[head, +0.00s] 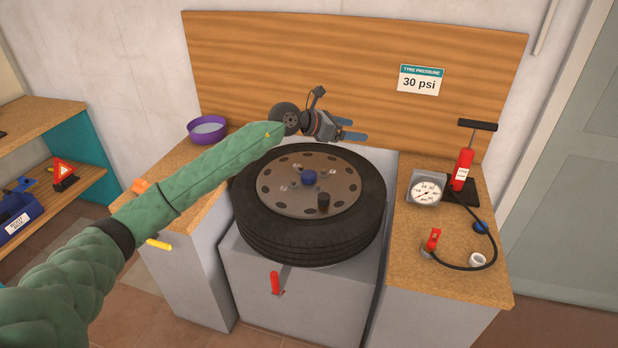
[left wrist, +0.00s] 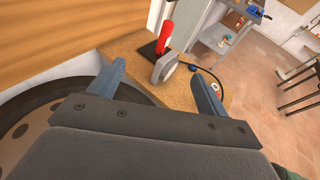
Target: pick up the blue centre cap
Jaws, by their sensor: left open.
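The blue centre cap (head: 309,178) sits at the middle of the brown wheel disc (head: 278,203), inside a black tyre lying flat. My left gripper (head: 356,130) is over the back edge of the tyre, above and to the right of the cap, pointing right. Its two blue-grey fingers are apart with nothing between them. In the left wrist view the open fingers (left wrist: 160,86) face the right-hand bench, and the cap is not visible there. My right gripper is in neither view.
The right bench holds a round gauge (head: 426,190), a red pump (head: 463,168), a hose, a blue round piece (head: 480,227) and a white ring (head: 478,259). A purple bowl (head: 207,129) stands at left.

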